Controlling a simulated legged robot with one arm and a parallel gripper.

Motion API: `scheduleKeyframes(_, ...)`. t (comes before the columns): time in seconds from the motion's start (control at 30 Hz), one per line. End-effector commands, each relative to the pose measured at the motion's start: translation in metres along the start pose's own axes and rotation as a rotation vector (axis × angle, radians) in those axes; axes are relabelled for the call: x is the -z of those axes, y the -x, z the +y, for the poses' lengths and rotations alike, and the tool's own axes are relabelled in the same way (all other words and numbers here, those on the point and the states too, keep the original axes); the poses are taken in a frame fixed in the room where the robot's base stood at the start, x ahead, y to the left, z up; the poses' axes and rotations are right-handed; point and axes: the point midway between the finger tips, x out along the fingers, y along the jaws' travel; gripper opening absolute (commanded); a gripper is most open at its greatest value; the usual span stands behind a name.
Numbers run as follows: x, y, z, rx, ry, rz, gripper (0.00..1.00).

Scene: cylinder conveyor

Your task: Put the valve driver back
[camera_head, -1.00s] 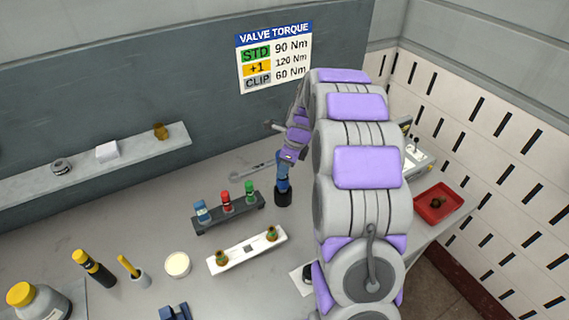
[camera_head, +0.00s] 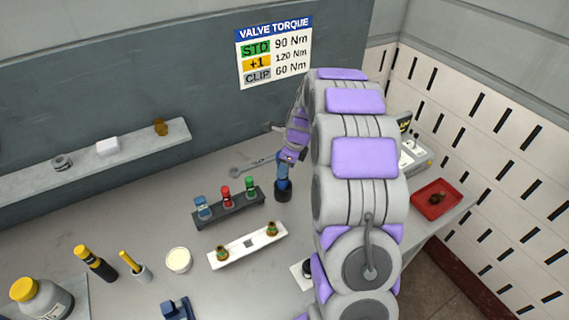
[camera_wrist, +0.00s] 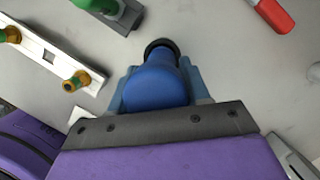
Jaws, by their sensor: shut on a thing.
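The valve driver (camera_head: 284,191) is blue with a black round lower end. It is upright on or just above the bench, right of the dark rack; I cannot tell if its end touches the bench. My gripper (camera_head: 284,168) is shut on its upper part. In the wrist view the blue driver body (camera_wrist: 155,88) sits between my gripper's fingers (camera_wrist: 155,95), with its dark end pointing away. A dark rack (camera_head: 228,213) holds blue, red and green pieces. A white block (camera_head: 247,244) with two brass-and-green fittings lies in front of the rack.
A red tray (camera_head: 437,199) and a grey device (camera_head: 413,154) are at the right. A round cream dish (camera_head: 178,260), yellow-topped tools (camera_head: 95,262) and a bottle (camera_head: 38,298) stand at the left. A wall sign (camera_head: 274,52) lists torques.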

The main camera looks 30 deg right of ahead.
Motion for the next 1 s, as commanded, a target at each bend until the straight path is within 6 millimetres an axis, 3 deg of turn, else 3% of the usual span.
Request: scheduleKeyframes(1.0, 0.005, -0.019, -0.001, 0.003, 0.000, -0.001, 0.00)
